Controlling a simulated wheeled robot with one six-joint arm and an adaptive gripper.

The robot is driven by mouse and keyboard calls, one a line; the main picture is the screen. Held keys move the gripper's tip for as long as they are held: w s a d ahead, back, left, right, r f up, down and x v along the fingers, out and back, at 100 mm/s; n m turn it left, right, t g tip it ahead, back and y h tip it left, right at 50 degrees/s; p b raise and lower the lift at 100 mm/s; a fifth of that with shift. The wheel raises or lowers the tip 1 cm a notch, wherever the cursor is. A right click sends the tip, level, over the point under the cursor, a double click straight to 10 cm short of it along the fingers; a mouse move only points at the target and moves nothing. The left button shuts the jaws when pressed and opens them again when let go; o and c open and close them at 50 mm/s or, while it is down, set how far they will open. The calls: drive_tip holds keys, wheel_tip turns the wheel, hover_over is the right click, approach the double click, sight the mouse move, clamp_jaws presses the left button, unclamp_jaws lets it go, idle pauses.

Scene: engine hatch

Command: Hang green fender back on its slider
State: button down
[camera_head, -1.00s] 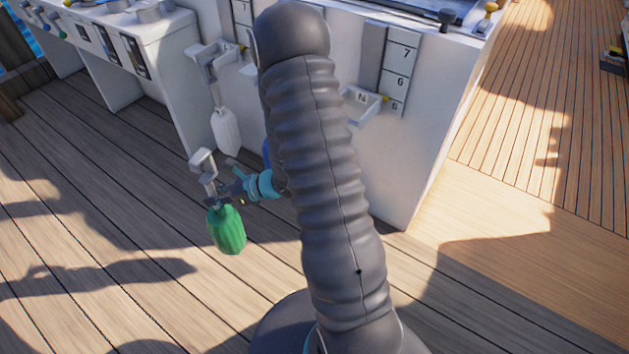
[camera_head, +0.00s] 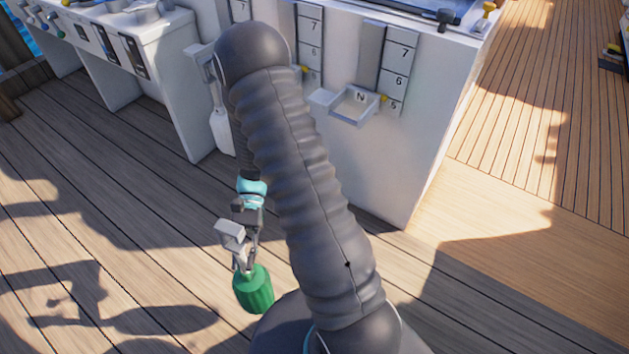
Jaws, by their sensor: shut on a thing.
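The green fender (camera_head: 254,290) hangs below a light grey hook piece (camera_head: 230,233) at the lower middle of the view. My gripper (camera_head: 244,238) is shut on the stem or hook part above the green body and holds it clear of the white console, over the deck. The exact grip point is small and partly hidden. A middle slider (camera_head: 311,45) is partly hidden by my arm.
A white fender (camera_head: 221,131) hangs at the left slider, mostly behind my arm. The white console (camera_head: 440,110) has a corner at the right. A second console (camera_head: 150,50) with levers stands at the left. The wooden deck (camera_head: 100,200) is open in front.

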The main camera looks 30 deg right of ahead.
drive_tip(key=s+d+n+g+h, duration=0.2)
drive_tip(key=d+n+g+h, duration=0.1)
drive_tip(key=d+n+h, duration=0.95)
drive_tip(key=w+d+n+t+h+b, duration=0.1)
drive_tip(key=w+d+h, duration=0.1)
drive_tip(key=w+d, duration=0.3)
drive_tip(key=w+d+n+t+h+b, duration=0.1)
drive_tip(key=w+d, duration=0.4)
drive_tip(key=d, duration=0.8)
drive_tip(key=w+d+n+t+h+b, duration=0.1)
drive_tip(key=w+d+n+t+h, duration=0.2)
drive_tip(key=w+d, duration=0.3)
drive_tip(key=shift+d+r, duration=0.2)
drive_tip(key=shift+d, duration=1.5)
drive_tip(key=shift+n, duration=0.25)
